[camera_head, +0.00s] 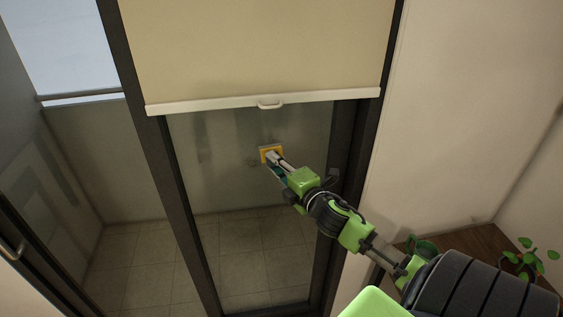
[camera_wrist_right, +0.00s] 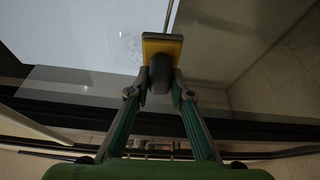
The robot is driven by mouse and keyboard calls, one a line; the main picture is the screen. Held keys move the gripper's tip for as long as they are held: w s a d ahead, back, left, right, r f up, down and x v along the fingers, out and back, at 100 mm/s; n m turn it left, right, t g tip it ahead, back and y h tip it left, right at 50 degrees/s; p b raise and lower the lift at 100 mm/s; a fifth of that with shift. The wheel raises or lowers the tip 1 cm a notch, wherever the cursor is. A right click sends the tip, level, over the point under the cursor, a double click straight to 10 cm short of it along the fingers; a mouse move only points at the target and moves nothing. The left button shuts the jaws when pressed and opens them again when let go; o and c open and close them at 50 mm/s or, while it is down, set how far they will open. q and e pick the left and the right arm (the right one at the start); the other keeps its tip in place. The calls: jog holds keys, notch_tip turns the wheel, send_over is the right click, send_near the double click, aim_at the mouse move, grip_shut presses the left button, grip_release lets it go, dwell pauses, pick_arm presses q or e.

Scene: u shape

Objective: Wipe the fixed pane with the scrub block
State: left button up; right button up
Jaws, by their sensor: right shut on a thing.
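The fixed pane (camera_head: 235,185) is the framed glass below the blind, with faint darker smudges on its upper part. In the right wrist view, the gripper (camera_wrist_right: 160,82) closes on the dark grip of the block (camera_wrist_right: 163,40); the yellow body lies beyond the fingertips. My left gripper is not in view.
A beige blind (camera_head: 250,50) covers the pane's top, its white bar (camera_head: 215,104) just above the block. A dark frame (camera_head: 347,165) borders the pane.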

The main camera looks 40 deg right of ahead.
aim_at(281, 148)
jog(key=w+a, duration=0.4)
jog(key=a, duration=0.3)
jog(key=shift+s+d+r+p, duration=0.45)
jog(key=shift+s+d, duration=0.55)
jog(key=shift+d, duration=0.8)
jog(key=shift+s+d+r+p, duration=0.35)
jog(key=shift+s+d+p, duration=0.25)
jog(key=shift+s+d, duration=0.8)
jog(key=shift+s+d+r+p, duration=0.45)
jog(key=shift+s+d, duration=0.2)
jog(key=shift+d, duration=1.5)
jog(key=shift+a, duration=0.1)
jog(key=shift+s+a+f, duration=0.15)
jog(key=shift+s+a, duration=0.25)
jog(key=shift+s, duration=0.15)
jog(key=shift+s+a, duration=0.4)
jog(key=shift+s, duration=0.25)
jog(key=shift+s+a, duration=0.35)
jog(key=shift+s, duration=0.3)
jog(key=shift+s+a, duration=0.4)
jog(key=shift+s, duration=0.25)
